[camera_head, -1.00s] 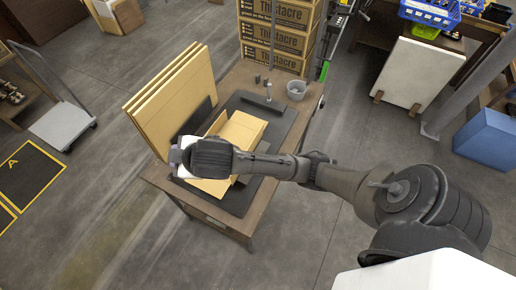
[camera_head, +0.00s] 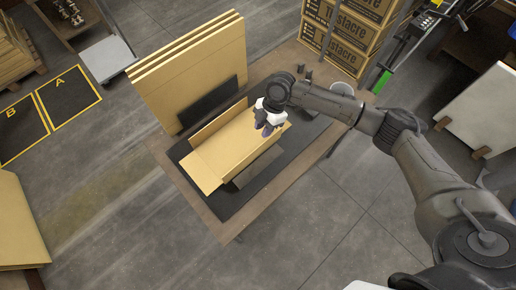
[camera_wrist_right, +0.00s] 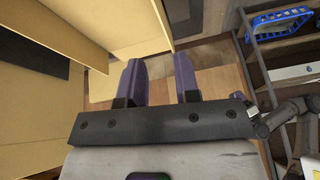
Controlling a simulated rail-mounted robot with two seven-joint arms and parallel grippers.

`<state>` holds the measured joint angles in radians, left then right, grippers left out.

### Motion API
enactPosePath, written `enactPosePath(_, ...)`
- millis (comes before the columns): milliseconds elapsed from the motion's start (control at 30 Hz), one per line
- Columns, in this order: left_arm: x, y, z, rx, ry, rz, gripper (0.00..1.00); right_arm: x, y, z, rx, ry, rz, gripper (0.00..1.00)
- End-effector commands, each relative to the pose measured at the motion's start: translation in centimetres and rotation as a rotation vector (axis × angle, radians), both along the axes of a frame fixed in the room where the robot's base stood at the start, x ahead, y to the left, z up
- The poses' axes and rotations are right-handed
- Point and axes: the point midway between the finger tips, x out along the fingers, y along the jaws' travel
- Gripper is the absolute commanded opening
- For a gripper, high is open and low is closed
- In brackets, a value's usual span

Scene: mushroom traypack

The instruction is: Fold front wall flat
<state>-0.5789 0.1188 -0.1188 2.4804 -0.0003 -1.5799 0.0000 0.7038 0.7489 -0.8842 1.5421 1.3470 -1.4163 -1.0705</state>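A tan cardboard tray (camera_head: 236,142) lies on a dark mat (camera_head: 232,202) on the workbench. A low wall stands along its back-left side. A flap (camera_head: 200,173) at its lower-left end lies folded outward, about level with the floor of the tray. My right gripper (camera_head: 267,131) is over the opposite, upper-right end of the tray, fingers pointing down. In the right wrist view my right gripper (camera_wrist_right: 161,80) has its two purple fingers apart, with nothing seen held between them. Whether it touches the cardboard I cannot tell. My left gripper is not in view.
Tall cardboard sheets (camera_head: 190,78) stand upright behind the tray, next to a black holder (camera_head: 208,104). Printed boxes (camera_head: 350,30) are stacked at the bench's far end, near a grey cup (camera_head: 341,88). The bench's near-left part (camera_head: 190,205) is clear.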

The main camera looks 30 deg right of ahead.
Motion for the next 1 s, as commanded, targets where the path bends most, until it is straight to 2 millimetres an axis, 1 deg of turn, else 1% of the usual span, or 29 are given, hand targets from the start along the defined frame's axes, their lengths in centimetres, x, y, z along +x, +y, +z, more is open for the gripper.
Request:
enactPosePath(100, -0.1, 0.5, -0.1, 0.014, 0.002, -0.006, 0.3, 0.1, -0.1, 0.0, 0.006, -0.036, 0.075, 0.3)
enactPosePath(267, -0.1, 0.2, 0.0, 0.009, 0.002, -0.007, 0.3, 0.0, 0.3, -0.7, 0.009, -0.051, 0.114, 0.3)
enactPosePath(367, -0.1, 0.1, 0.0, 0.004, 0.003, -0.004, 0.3, -0.1, 0.8, -2.0, 0.008, -0.05, 0.116, 0.3)
enactPosePath(800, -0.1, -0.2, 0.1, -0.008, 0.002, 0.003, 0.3, -0.6, 3.8, -9.3, 0.007, -0.05, 0.112, 0.3)
enactPosePath(1000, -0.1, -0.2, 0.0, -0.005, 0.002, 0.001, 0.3, -0.8, 4.7, -11.5, 0.007, -0.052, 0.112, 0.3)
